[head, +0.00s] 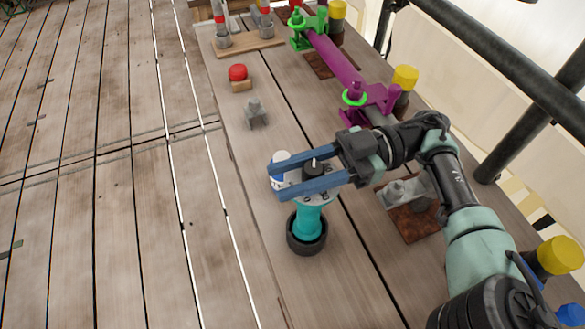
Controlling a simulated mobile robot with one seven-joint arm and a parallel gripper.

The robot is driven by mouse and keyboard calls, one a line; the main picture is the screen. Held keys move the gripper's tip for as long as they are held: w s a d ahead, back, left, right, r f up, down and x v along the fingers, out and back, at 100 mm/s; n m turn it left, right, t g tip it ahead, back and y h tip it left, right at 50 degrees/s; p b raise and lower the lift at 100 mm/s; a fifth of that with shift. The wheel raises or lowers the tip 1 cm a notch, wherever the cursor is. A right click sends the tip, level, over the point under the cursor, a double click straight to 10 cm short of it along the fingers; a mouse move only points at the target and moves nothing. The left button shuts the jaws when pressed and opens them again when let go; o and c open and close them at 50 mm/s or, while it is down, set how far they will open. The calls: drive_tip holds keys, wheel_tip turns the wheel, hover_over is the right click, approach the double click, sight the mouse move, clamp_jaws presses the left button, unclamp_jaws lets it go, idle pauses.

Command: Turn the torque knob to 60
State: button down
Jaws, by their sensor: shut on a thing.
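A teal tool (308,220) stands upright in a black round holder (306,246) on the wooden bench. Its top is a pale disc, partly hidden by my fingers. The dark torque knob (314,168) sits on top with a short light mark pointing up. My gripper (273,182) reaches in from the right with its long blue fingers on either side of the knob, shut on it. A white round part (281,158) shows beside the far finger. Any scale numbers are too small to read, so I cannot tell the setting.
A red button (238,73) and a small grey bracket (256,113) lie farther back on the bench. A purple tube (338,62) with green clamps runs along the back right. A grey fitting on a rusty plate (412,222) sits under my arm. The bench's left strip is mostly clear.

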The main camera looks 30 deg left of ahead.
drive_tip(key=shift+s+f, duration=0.1)
drive_tip(key=shift+f, duration=0.15)
drive_tip(key=c, duration=0.6)
unclamp_jaws()
drive_tip(key=shift+o, duration=0.5)
drive_tip(key=shift+r, duration=0.1)
drive_tip(key=shift+r, duration=0.1)
